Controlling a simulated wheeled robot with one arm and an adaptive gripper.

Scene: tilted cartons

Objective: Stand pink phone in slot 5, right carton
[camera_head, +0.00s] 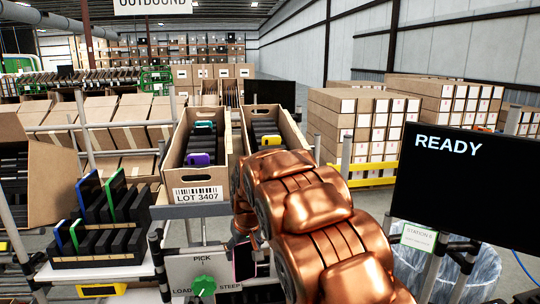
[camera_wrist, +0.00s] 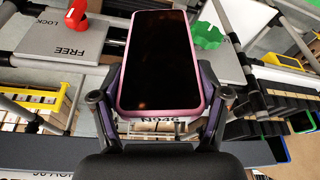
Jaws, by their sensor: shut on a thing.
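The pink phone (camera_wrist: 158,60) has a dark screen and a pink rim, and it fills the upper middle of the wrist view. My gripper (camera_wrist: 160,105) is shut on its lower end, one finger on each long side. In the head view a part of the phone (camera_head: 243,263) shows low beside my copper arm, which hides most of my gripper. The right carton (camera_head: 291,136) is tilted, with dark slots inside and a yellow phone (camera_head: 271,140) in one. My arm covers its front, so its lower slots are hidden.
The left carton (camera_head: 200,180), labelled LOT 3407, holds teal and purple phones. A rack (camera_head: 95,268) of dark phones with blue and green ones stands at left. A green knob (camera_head: 204,286) is on the panel below. A READY screen (camera_head: 465,180) stands at right.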

